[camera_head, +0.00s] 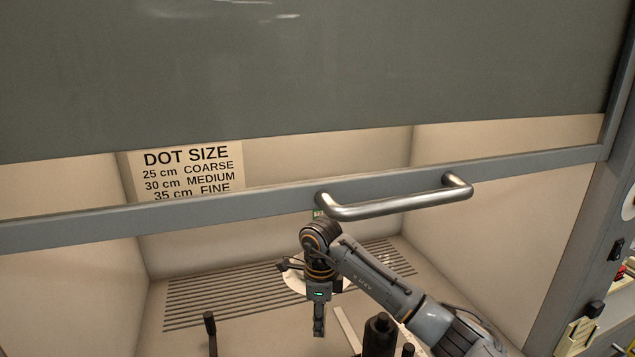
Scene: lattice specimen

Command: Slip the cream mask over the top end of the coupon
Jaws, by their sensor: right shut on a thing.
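My right gripper (318,325) hangs below the sash bar, pointing down in front of the slotted floor. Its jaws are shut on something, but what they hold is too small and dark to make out. I cannot make out the cream mask or the coupon for certain. My left gripper is not in view.
The grey sash (300,80) with its metal handle (400,205) spans the cabinet above my right arm. A black cylinder (380,336) stands right of the gripper, a dark post (210,330) to its left. The slotted floor (220,297) looks clear at left. A dot-size sign (186,172) hangs behind.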

